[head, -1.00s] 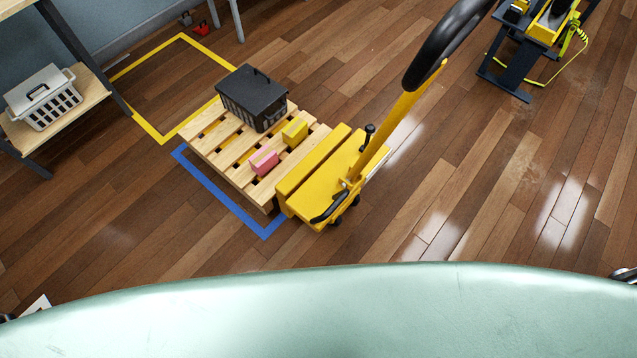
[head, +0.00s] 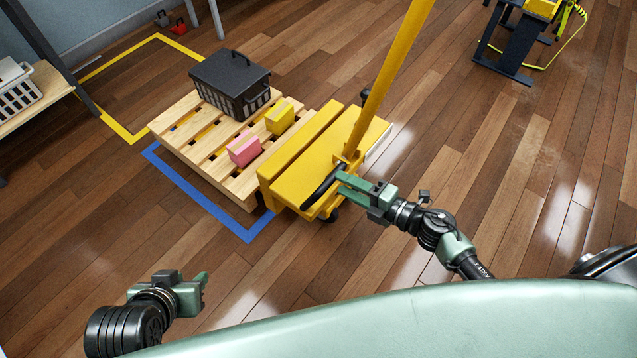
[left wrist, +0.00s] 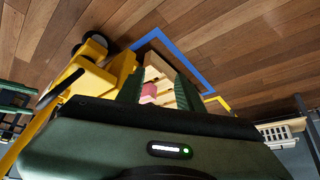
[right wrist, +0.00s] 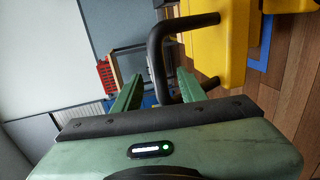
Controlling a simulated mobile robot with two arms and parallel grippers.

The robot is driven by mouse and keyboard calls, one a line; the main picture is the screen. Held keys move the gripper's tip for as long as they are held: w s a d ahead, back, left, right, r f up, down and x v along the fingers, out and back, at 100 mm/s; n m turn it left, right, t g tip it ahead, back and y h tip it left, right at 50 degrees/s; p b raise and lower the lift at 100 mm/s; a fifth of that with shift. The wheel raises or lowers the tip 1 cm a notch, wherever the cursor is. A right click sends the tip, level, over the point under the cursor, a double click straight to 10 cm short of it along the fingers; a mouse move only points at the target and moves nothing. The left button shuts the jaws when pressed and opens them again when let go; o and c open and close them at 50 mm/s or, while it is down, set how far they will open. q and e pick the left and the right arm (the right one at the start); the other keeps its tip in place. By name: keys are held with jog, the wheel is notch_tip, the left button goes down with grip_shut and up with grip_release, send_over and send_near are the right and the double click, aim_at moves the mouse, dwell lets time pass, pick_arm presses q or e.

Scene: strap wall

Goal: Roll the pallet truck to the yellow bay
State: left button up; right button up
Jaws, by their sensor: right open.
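The yellow pallet truck (head: 310,165) stands under the front of a wooden pallet (head: 190,125). The pallet carries a dark lidded crate (head: 232,80), a pink box (head: 244,150) and a yellow box (head: 280,118). The yellow bay (head: 118,128) is a taped outline at the back left, beyond the pallet. My right gripper (head: 345,185) is open at the truck's black bar handle (head: 322,190); in the right wrist view the bar (right wrist: 157,60) shows between the parted fingers. My left gripper (head: 204,280) is open and empty, short of the truck, over the floor.
A blue taped outline (head: 200,200) lies around the pallet's near left side. A shelf (head: 40,95) with a pale basket (head: 15,90) stands at the left. A dark stand (head: 505,45) with a yellow strap is at the back right. The floor right of the truck is clear.

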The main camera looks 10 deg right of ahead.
pick_arm(q)
jog(key=w+d+r+t+h+b, duration=0.1)
jog(key=w+d+r+t, duration=0.1)
jog(key=w, duration=0.3)
jog(key=shift+w+r+t, duration=0.35)
jog(key=shift+r+t, duration=0.35)
jog(key=shift+r, duration=0.05)
pick_arm(e)
jog(key=x, duration=0.7)
jog(key=shift+w+a, duration=0.25)
jog(key=shift+w, duration=0.05)
jog(key=shift+c, duration=0.2)
grip_shut()
